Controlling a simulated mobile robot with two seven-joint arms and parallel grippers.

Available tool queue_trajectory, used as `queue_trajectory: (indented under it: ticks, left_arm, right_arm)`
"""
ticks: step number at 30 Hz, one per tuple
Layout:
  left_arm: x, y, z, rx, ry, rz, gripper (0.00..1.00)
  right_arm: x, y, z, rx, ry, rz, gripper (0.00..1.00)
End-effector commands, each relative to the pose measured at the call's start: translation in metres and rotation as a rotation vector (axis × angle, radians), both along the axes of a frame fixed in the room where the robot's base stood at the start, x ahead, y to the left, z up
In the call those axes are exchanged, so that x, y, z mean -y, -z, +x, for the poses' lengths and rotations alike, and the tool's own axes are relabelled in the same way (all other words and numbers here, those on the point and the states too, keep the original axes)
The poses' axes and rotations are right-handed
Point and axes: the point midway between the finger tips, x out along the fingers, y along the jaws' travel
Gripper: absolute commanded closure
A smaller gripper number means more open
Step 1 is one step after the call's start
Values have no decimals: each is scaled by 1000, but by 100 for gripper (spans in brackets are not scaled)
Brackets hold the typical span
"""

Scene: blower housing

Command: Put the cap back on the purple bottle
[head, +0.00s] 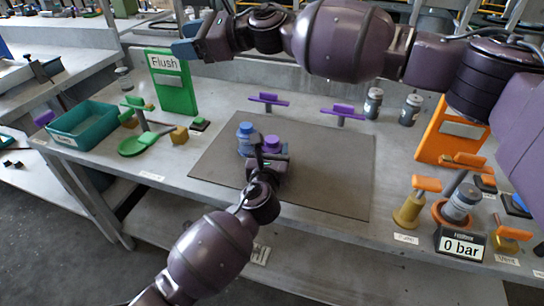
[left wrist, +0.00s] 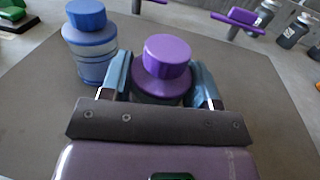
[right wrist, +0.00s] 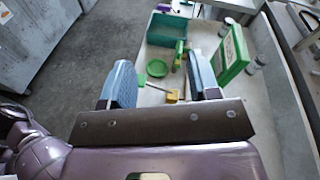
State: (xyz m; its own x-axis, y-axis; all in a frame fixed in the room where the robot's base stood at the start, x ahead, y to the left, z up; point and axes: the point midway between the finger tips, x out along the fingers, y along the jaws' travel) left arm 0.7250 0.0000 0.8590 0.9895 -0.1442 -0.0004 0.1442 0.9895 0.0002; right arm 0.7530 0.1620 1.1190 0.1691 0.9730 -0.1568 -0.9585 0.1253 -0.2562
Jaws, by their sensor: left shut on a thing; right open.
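The purple bottle (left wrist: 160,97) stands on the grey mat between the fingers of my left gripper (head: 268,152). In the left wrist view that gripper (left wrist: 160,88) is shut on the bottle's body, just below the cap. The purple cap (left wrist: 168,56) sits on top of the bottle and also shows in the head view (head: 272,141). I cannot tell whether it is screwed tight. Most of the bottle's body is hidden by the gripper. My right gripper (head: 186,50) is open and empty, high up near the green Flush sign.
A blue bottle with a blue cap (left wrist: 89,42) stands close left of the purple one. The grey mat (head: 330,180) is otherwise largely clear. A teal tray (head: 85,125) and green plate (head: 137,146) are left. Purple-handled fixtures (head: 268,99) stand behind; an orange board (head: 450,135) stands right.

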Motion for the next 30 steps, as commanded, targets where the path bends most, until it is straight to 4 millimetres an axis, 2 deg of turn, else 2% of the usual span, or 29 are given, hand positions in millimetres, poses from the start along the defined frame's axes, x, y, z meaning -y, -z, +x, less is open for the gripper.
queue_trajectory:
  ticks: [6,10,14,22,26,30]
  left_arm:
    - [0,0,0,-1,-1,0,100]
    - [0,0,0,-1,-1,0,100]
    - [0,0,0,-1,-1,0,100]
    - [0,0,0,-1,0,0,100]
    - [0,0,0,-1,0,0,100]
    - [0,0,0,-1,0,0,100]
  right_arm:
    - [9,-24,37,-88,245,189,44]
    - [21,-30,59,-154,407,260,44]
    - [36,-27,80,-234,572,299,44]
    - [73,4,108,-439,906,267,44]
    - [90,26,111,-551,1049,198,44]
    - [107,54,104,-680,1180,83,44]
